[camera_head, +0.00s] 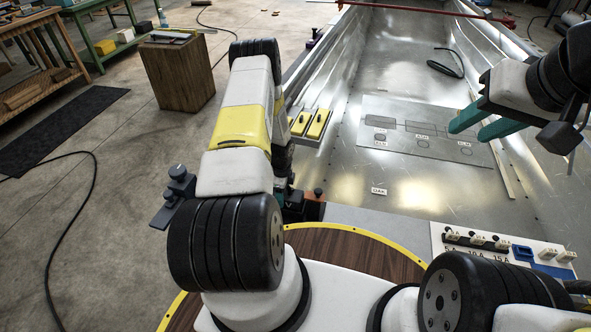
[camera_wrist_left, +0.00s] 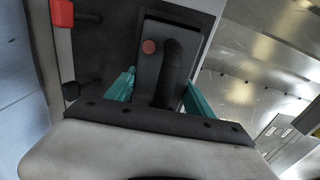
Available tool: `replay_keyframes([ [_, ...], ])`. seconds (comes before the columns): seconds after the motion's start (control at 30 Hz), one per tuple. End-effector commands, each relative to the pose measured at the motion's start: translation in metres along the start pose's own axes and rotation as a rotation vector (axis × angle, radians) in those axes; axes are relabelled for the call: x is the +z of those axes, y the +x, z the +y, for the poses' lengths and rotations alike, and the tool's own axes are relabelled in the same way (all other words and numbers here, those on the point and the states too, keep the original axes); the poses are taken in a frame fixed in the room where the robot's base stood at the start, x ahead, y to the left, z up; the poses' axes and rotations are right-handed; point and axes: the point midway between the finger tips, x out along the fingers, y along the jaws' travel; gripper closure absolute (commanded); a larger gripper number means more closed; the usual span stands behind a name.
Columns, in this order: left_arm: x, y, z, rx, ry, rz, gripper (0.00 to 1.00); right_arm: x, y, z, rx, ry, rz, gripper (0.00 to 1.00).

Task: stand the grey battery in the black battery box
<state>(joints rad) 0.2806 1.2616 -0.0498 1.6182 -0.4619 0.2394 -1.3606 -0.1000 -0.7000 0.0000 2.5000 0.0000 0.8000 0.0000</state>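My left arm reaches out and bends down, so its gripper (camera_head: 283,190) is mostly hidden behind the arm in the head view. In the left wrist view, its teal fingertips (camera_wrist_left: 160,80) stand apart, one on each side of a grey block with a red round spot, seemingly the grey battery (camera_wrist_left: 150,75). A black border, possibly the black battery box (camera_wrist_left: 208,22), shows around it; whether the battery is inside or above cannot be told. Contact between fingers and battery is unclear. My right gripper (camera_head: 465,128) is open and empty above the hull floor.
Yellow blocks (camera_head: 318,123) lie on a ledge at the hull's left side. A marked grey panel (camera_head: 425,130) lies on the hull floor. A white board with switches (camera_head: 480,245) is at lower right. A red piece (camera_wrist_left: 62,13) shows beside the battery.

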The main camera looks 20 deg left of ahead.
Motion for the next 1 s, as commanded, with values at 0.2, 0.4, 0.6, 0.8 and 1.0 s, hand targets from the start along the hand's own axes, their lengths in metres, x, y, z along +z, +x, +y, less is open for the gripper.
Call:
replay_keyframes([
  [0.2, 0.000, -0.001, -0.001, -0.003, 0.000, 0.000, 0.15, 0.000, 0.000, 0.000, 0.000, 0.000, 0.000, 0.64],
  [0.4, 0.000, 0.001, 0.002, 0.003, 0.000, 0.001, 0.15, 0.000, 0.000, 0.000, 0.000, 0.000, 0.000, 0.64],
  [0.6, 0.000, -0.022, -0.001, -0.002, 0.000, 0.000, 0.15, 0.000, 0.000, 0.000, 0.000, 0.000, 0.000, 0.64],
  [0.8, 0.000, -0.057, -0.001, -0.004, -0.002, 0.000, 0.15, 0.000, 0.000, 0.000, 0.000, 0.000, 0.000, 0.64],
  [1.0, 0.000, -0.077, -0.001, -0.002, -0.001, 0.000, 0.15, 0.000, 0.000, 0.000, 0.000, 0.000, 0.000, 0.64],
])
